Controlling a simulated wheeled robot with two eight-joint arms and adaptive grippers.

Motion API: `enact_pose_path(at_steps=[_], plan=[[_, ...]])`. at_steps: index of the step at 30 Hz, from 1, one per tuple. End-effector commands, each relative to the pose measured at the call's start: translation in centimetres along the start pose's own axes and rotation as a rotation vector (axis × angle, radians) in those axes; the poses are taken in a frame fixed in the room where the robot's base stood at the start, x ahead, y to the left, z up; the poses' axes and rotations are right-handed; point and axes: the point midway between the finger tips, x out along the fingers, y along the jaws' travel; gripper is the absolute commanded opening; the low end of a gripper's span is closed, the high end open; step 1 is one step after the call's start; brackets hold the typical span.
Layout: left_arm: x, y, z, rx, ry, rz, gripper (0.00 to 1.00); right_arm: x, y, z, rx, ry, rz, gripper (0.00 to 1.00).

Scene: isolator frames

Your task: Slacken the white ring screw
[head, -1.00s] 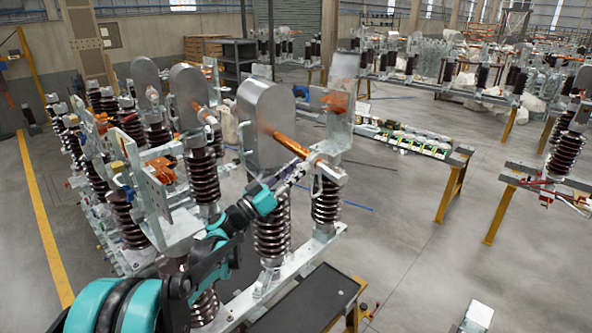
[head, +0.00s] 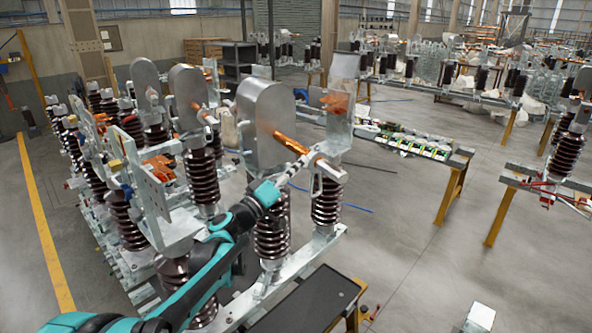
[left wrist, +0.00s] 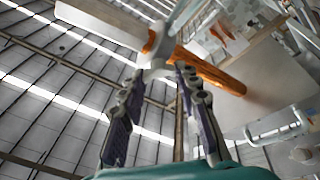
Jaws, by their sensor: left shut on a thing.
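The white ring screw (left wrist: 155,70) sits at the copper rod (left wrist: 205,68) in the left wrist view, its stem pointing down between my fingers. My left gripper (left wrist: 158,80) is shut on it from below, one finger on each side. In the head view my left gripper (head: 301,165) reaches up from the lower left to the copper rod (head: 292,143), beside the large grey rounded plate (head: 262,122). There the ring screw is too small and too covered by the fingers to make out clearly. My right gripper is not in view.
Brown ribbed insulators (head: 326,203) stand below and around the rod. A metal bracket plate (head: 341,120) rises just to the right. A dark bench top (head: 305,300) is at the bottom. Open floor (head: 410,240) lies to the right.

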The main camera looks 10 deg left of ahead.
Motion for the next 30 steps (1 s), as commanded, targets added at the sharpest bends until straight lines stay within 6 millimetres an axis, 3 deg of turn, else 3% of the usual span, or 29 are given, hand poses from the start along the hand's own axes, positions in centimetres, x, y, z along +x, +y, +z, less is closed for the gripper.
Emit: enact_pose_path(at_steps=[30], plan=[[0.1,0.2,-0.2,-0.885,-0.016,-0.373,0.03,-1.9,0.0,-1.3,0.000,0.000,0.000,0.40]])
